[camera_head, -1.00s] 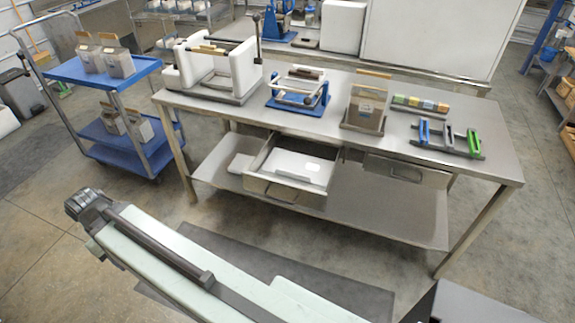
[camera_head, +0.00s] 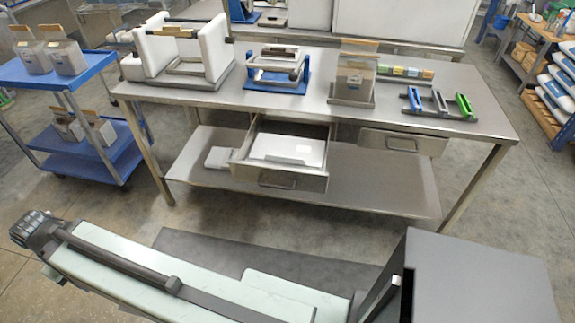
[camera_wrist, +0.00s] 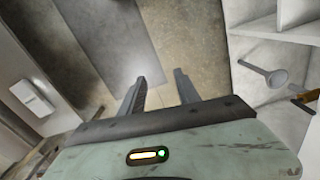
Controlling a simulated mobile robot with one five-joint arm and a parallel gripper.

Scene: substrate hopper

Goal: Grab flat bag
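Flat white sheets, which look like a flat bag or a stack of them (camera_head: 290,149), lie in the open drawer (camera_head: 278,180) under the steel table in the head view. I cannot tell single bags apart. A pale flat piece with a lighter patch also shows at the left edge of the wrist view (camera_wrist: 33,98); it looks like the drawer's contents. My gripper (camera_wrist: 159,76) is open and empty in the wrist view, with bare floor beyond its fingers. It is apart from the drawer. My fingers cannot be made out in the head view.
The steel table (camera_head: 225,103) carries a white-sided frame (camera_head: 215,48), a blue-based device (camera_head: 277,85), a standing filled bag (camera_head: 353,80) and coloured clips (camera_head: 440,103). A closed drawer (camera_head: 402,142) is at right. A blue cart (camera_head: 85,70) stands left. A dark mat (camera_head: 240,250) lies in front.

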